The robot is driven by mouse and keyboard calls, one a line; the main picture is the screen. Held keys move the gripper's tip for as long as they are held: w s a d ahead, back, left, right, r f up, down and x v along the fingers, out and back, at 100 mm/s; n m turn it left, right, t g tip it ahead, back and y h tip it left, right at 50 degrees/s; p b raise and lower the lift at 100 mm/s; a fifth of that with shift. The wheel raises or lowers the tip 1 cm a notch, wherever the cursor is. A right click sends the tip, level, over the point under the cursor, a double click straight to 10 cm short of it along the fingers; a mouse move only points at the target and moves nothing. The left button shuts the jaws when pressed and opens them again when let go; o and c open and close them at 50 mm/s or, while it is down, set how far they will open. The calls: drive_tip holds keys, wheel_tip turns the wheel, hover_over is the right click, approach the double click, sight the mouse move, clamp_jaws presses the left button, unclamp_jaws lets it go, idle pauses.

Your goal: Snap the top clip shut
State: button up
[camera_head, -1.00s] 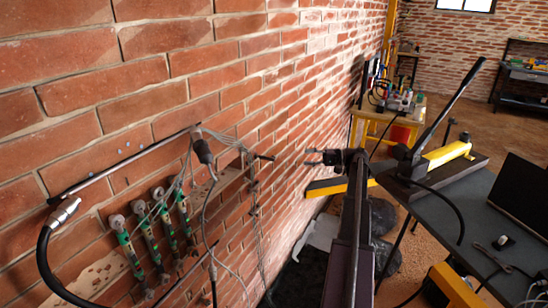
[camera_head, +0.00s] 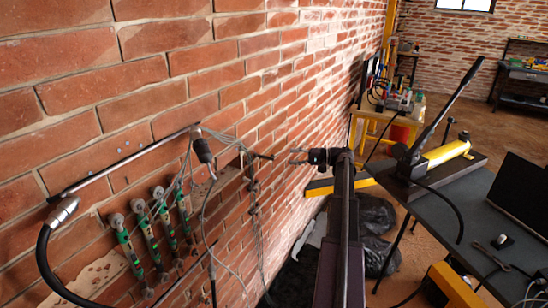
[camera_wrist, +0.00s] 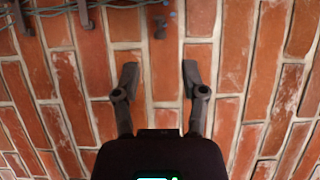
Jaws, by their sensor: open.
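My gripper (camera_head: 297,157) is open and empty, pointing at the brick wall. In the wrist view its two fingers (camera_wrist: 160,78) stand apart with bare brick between them. A grey clip-like piece (camera_wrist: 158,24) is on the wall at the top of the wrist view, beyond the fingertips and roughly in line with the gap. In the camera_head view small dark clip-like parts (camera_head: 252,186) sit along a vertical run of thin cables, left of my gripper. I cannot tell which is the top clip or whether it is open.
Grey cables (camera_wrist: 80,8) cross the upper left of the wrist view. Several green-banded gauges (camera_head: 143,233), a metal rod (camera_head: 125,163) and a black hose (camera_head: 45,255) are on the wall at left. A dark table (camera_head: 455,215) with a yellow hand pump (camera_head: 447,153) stands at right.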

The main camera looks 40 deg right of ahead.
sight(261, 156)
drive_tip(key=x, duration=0.8)
drive_tip(key=shift+a, duration=0.1)
clamp_jaws()
